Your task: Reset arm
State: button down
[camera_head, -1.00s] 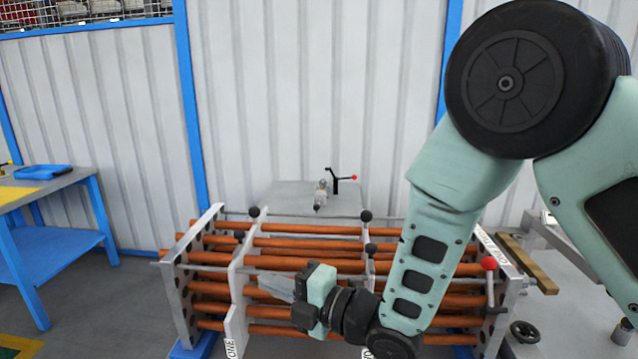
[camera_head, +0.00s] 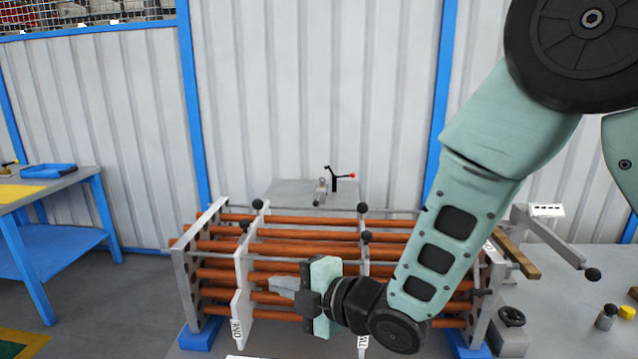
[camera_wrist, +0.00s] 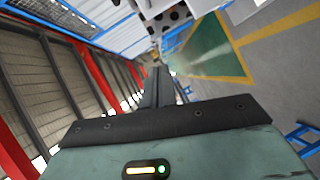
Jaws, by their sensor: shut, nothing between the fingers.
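My arm reaches in from the right in the head view, and my gripper (camera_head: 283,288) points left in front of the tube bundle. Its fingers look closed together with nothing between them. In the wrist view my gripper's fingers (camera_wrist: 158,88) also show as one narrow dark shape. Behind my gripper, a bundle of orange-brown tubes (camera_head: 300,247) lies horizontally through upright white plates, one marked ONE (camera_head: 242,285). My forearm and wrist hide part of the tubes on the right.
A blue workbench (camera_head: 60,235) with a blue tray (camera_head: 48,170) is at the left. Small knobs (camera_head: 606,316) sit on the grey surface at the right.

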jog(key=s+d+r+m+g+h, duration=0.1)
jog(key=s+d+m+g+h, duration=0.7)
jog(key=s+d+m, duration=1)
jog(key=s+d+h, duration=0.2)
jog(key=s+h, duration=0.2)
jog(key=s, duration=0.1)
jog(key=shift+s+m, duration=0.4)
